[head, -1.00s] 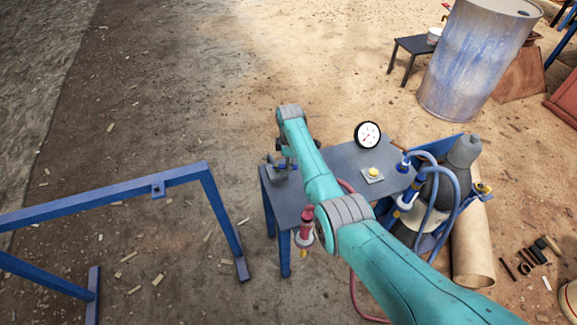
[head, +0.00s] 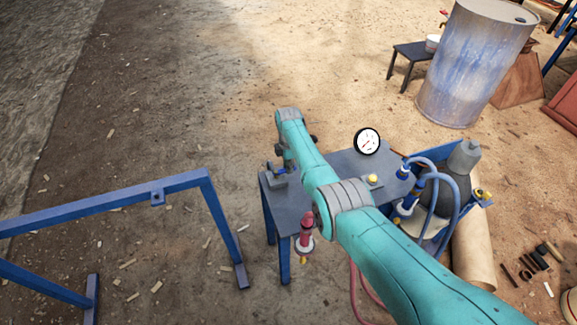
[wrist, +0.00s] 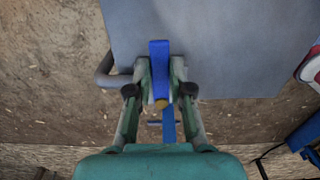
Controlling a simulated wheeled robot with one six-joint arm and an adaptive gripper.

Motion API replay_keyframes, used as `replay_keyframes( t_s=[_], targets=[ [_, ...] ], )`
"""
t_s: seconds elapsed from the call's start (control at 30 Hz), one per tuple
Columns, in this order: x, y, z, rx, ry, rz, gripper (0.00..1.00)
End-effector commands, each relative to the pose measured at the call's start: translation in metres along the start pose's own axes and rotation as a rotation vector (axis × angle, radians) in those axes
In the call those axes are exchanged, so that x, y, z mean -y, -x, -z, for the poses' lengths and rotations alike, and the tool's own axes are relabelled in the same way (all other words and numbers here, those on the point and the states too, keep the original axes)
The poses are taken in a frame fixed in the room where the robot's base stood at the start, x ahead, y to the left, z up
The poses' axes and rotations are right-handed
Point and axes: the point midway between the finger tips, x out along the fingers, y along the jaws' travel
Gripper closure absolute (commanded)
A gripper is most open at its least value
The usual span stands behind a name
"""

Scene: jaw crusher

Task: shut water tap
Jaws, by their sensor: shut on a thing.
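The water tap's blue lever (wrist: 159,60) stands out between the fingers of my gripper (wrist: 160,76) in the wrist view. The fingers press on it from both sides, at the edge of the grey table top. A small brass-coloured round part (wrist: 161,104) shows just below the fingers. A grey pipe (wrist: 105,72) bends out beside the table edge to the left. In the head view the tap (head: 279,168) is a small blue and grey shape at the table's left end. My arm hides most of the gripper there.
The grey table (head: 345,163) carries a round gauge (head: 367,141) and a yellow button (head: 372,180). Blue hoses (head: 437,165) run at its right end. A red-handled fitting (head: 305,240) hangs at its front. A blue frame (head: 110,195) stands to the left.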

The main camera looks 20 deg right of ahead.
Motion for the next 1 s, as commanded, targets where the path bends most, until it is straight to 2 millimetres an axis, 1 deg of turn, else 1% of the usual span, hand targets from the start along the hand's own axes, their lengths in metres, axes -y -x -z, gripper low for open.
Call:
replay_keyframes(
  t_s=[0.2,0.23,0.27,0.3,0.33,0.63,0.77,0.87,0.97,1.0],
  targets=[
    [0.000,-0.001,0.000,0.001,0.001,0.000,1.00],
    [0.000,-0.001,0.000,0.001,0.001,0.000,0.77],
    [0.000,-0.001,0.000,0.001,0.001,0.000,0.70],
    [0.000,-0.001,0.000,0.001,0.001,0.000,0.60],
    [0.000,-0.001,0.000,0.001,0.001,0.000,0.54],
    [0.000,0.000,0.000,0.000,0.000,-0.001,0.54],
    [-0.001,0.006,0.000,0.000,0.000,-0.002,0.54],
    [-0.001,0.015,0.000,0.000,0.000,-0.003,0.54],
    [-0.001,0.028,0.000,0.001,0.000,-0.004,0.54],
    [-0.001,0.035,0.000,0.001,0.000,-0.004,0.54]
  ],
)
